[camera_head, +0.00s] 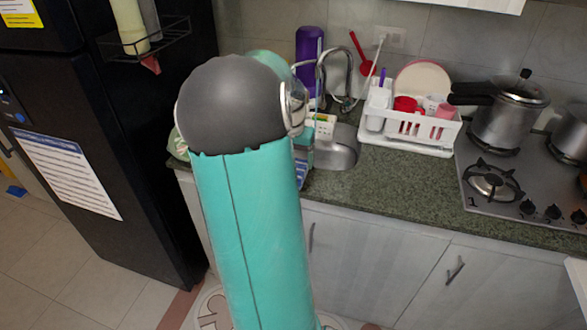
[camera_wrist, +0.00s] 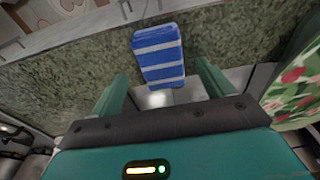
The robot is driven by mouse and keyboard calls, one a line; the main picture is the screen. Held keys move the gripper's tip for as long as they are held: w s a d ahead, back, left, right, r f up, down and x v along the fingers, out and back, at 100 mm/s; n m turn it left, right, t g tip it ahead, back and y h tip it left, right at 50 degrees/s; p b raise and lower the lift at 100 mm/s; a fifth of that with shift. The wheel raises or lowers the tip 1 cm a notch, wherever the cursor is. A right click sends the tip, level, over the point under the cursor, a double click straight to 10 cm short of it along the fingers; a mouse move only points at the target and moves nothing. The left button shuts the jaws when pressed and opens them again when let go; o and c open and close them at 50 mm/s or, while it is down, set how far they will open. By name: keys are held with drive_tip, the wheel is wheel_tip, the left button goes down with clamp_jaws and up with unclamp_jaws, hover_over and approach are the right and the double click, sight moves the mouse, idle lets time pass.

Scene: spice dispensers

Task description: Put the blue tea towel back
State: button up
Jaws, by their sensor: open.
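The blue tea towel (camera_wrist: 158,58) has white stripes and looks folded into a narrow rectangle. In the wrist view it lies at the green stone counter's edge, ahead of and between my fingers. My gripper (camera_wrist: 161,86) is open and empty, with one finger on each side. I cannot tell how far the towel is below the fingertips. In the head view only a small blue striped part of the towel (camera_head: 302,173) shows beside my arm, which hides the rest and my gripper.
The sink (camera_head: 338,152) and tap lie just right of my arm. A white dish rack (camera_head: 408,138) stands right of them, then the stove (camera_head: 525,190) with pots. A black fridge (camera_head: 90,140) stands at left. A floral cloth (camera_wrist: 297,88) shows at right in the wrist view.

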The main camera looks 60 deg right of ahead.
wheel_tip(320, 180, up, 6)
drive_tip(key=w+a+r+n+t, duration=0.1)
drive_tip(key=w+a+r+n, duration=0.15)
drive_tip(key=a, duration=0.65)
drive_tip(key=w+a+r+n+t, duration=0.1)
drive_tip(key=w+a+n, duration=0.25)
drive_tip(key=a, duration=0.45)
drive_tip(key=w+a+r+n+t, duration=0.15)
drive_tip(key=w+a, duration=0.25)
drive_tip(key=a, duration=0.5)
drive_tip(key=s+a+n+t, duration=0.1)
drive_tip(key=s+a+n, duration=0.2)
drive_tip(key=a, duration=0.7)
drive_tip(key=s+a+n+t+y, duration=0.1)
drive_tip(key=s+a+n, duration=0.2)
drive_tip(key=a, duration=0.8)
drive_tip(key=n, duration=0.2)
drive_tip(key=shift+a+r+n, duration=0.2)
drive_tip(key=shift+a+n, duration=0.05)
drive_tip(key=shift+n, duration=0.1)
drive_tip(key=shift+c, duration=0.4)
